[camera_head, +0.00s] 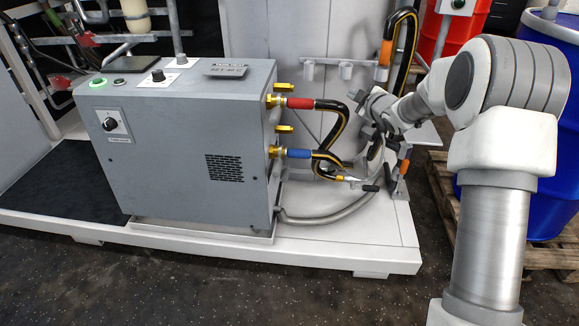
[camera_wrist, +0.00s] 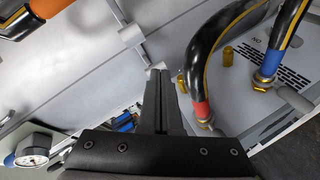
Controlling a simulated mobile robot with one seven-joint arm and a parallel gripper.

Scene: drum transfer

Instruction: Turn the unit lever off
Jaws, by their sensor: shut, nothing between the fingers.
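The grey unit (camera_head: 190,150) stands on a pale platform. Its front bears a black rotary knob (camera_head: 110,124); another dark knob (camera_head: 158,75) sits on top near a lit green button (camera_head: 119,82). I cannot tell which part is the unit lever.
A red-sleeved hose (camera_head: 300,103) and a blue-sleeved hose (camera_head: 298,153) leave the unit's right side and loop close to my gripper. A pale wall with brackets (camera_head: 345,70) stands behind. Blue drum (camera_head: 520,205) and red drum (camera_head: 460,35) stand right. A gauge (camera_wrist: 33,150) shows in the wrist view.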

